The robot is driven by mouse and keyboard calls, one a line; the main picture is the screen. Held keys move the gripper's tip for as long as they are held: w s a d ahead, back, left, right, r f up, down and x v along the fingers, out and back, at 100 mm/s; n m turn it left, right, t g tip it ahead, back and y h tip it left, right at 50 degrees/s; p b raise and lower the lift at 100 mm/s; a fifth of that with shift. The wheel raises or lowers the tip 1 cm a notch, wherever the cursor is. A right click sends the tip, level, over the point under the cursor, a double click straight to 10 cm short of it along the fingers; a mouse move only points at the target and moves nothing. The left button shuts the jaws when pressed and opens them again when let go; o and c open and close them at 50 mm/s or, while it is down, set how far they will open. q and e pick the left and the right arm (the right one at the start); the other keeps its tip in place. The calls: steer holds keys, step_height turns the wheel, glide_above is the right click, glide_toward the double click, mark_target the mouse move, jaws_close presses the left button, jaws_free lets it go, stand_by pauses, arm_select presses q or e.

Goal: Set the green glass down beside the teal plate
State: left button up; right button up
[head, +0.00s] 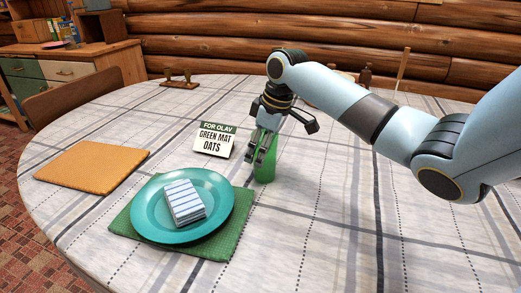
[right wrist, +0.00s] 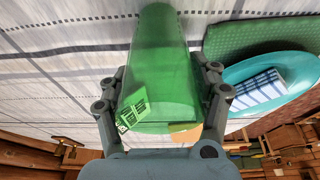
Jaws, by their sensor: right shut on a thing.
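The green glass (head: 265,168) is upright in the head view, just beyond the upper right corner of the green mat (head: 228,234). My right gripper (head: 263,150) is shut on it from above. The glass also fills the middle of the right wrist view (right wrist: 160,60), between the two fingers. I cannot tell whether its base touches the tablecloth. The teal plate (head: 150,220) lies on the green mat, left of and nearer than the glass. A white and blue striped folded cloth or block (head: 184,202) lies on the plate. My left gripper is not in view.
A card (head: 215,140) reading "FOR OLAV GREEN MAT OATS" stands left of the glass. An orange-tan mat (head: 92,167) lies at the left. A small wooden rack (head: 179,80) stands at the back. The checked tablecloth (head: 300,240) right of the green mat is clear.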

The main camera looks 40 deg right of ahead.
steer(key=o, duration=1.4)
steer(key=shift+o, duration=0.2)
steer(key=p+v, duration=0.2)
steer(key=v, duration=1)
steer(key=shift+s+r, duration=0.1)
